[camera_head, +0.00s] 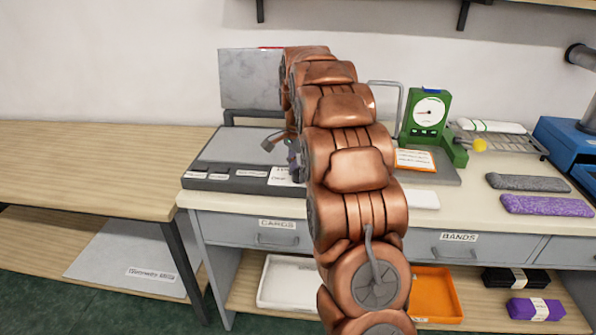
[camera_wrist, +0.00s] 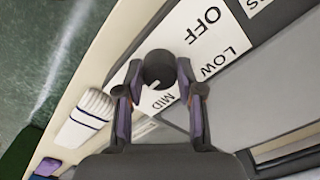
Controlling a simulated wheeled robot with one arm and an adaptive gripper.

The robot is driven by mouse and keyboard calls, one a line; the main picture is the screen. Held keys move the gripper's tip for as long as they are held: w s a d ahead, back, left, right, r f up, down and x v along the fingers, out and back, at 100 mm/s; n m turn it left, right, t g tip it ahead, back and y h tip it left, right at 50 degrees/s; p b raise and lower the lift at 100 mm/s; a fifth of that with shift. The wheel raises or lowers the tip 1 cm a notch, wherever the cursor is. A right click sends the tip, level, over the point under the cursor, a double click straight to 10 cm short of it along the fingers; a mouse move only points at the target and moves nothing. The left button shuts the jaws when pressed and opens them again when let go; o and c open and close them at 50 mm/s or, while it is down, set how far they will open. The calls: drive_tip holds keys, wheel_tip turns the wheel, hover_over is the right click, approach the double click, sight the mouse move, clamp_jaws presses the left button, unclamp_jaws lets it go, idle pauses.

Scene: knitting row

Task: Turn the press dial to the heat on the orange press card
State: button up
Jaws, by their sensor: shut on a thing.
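The press dial (camera_wrist: 158,66) is a dark round knob with a small white mark at its lower edge, near the word MID. OFF and LOW are printed further up the white dial plate (camera_wrist: 200,35). My gripper (camera_wrist: 158,85) is shut on the dial, one finger on each side. In the head view the press (camera_head: 235,145) is a dark grey base with its plate lid raised, and my gripper (camera_head: 290,150) is at its front right; the dial is hidden there. The orange press card (camera_head: 415,160) lies right of my arm; its writing is too small to read.
A green dial gauge (camera_head: 428,115) stands behind the card. Grey and purple knitted pieces (camera_head: 545,206) lie on the counter at the right. Drawers are labelled CARDS and BANDS. An orange tray (camera_head: 436,295) and a white tray (camera_head: 290,282) sit on the shelf below.

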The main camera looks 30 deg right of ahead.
sight(298, 171)
idle(0.4)
drive_tip(key=o, duration=1.2)
drive_tip(key=shift+c, duration=0.2)
wheel_tip(298, 171, up, 12)
idle(0.6)
